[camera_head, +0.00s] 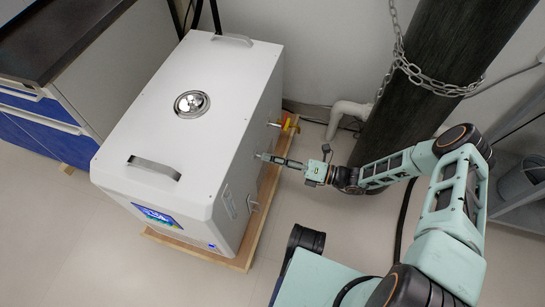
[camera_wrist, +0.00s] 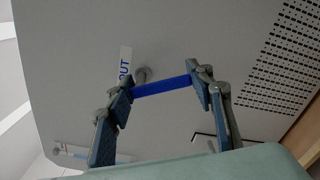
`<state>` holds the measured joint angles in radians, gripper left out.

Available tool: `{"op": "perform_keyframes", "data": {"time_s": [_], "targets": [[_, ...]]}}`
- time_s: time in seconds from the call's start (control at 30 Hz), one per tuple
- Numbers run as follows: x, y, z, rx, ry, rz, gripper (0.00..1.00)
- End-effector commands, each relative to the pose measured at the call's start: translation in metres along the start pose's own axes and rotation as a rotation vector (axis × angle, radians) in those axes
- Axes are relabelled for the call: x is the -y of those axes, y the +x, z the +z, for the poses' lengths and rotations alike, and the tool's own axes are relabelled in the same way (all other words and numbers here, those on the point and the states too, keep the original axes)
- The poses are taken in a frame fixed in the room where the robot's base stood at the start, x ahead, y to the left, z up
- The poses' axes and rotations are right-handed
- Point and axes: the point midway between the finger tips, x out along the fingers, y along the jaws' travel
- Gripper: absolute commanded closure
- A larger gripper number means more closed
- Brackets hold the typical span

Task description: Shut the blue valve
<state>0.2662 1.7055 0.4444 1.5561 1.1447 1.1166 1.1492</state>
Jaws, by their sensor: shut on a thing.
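The blue valve handle (camera_wrist: 161,87) shows in the wrist view as a short blue bar, with a grey pipe stub (camera_wrist: 142,75) behind it on the white side panel. A label reading "OUT" (camera_wrist: 125,66) is beside it. My gripper (camera_wrist: 160,92) is shut on the bar, one finger at each end of it. In the head view my gripper (camera_head: 268,158) is at the right side of the white distiller (camera_head: 180,110), where its fingers hide the blue valve.
A wooden base (camera_head: 262,205) lies under the distiller. A dark column with a chain (camera_head: 435,85) and a white pipe (camera_head: 345,113) stand behind my arm. Vent holes (camera_wrist: 285,55) show on the panel.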

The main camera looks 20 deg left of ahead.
Motion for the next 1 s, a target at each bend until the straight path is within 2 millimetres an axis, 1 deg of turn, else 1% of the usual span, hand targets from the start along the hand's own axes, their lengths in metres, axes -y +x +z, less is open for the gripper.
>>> {"op": "perform_keyframes", "data": {"time_s": [0.2,0.5,0.73,1.0], "targets": [[0.0,0.0,-0.006,-0.003,0.193,-0.001,0.75],[-0.001,-0.001,-0.011,-0.002,0.391,-0.002,0.75],[-0.002,0.0,-0.013,-0.002,0.471,-0.001,0.75],[-0.003,0.0,-0.013,-0.002,0.498,-0.001,0.75]]}}
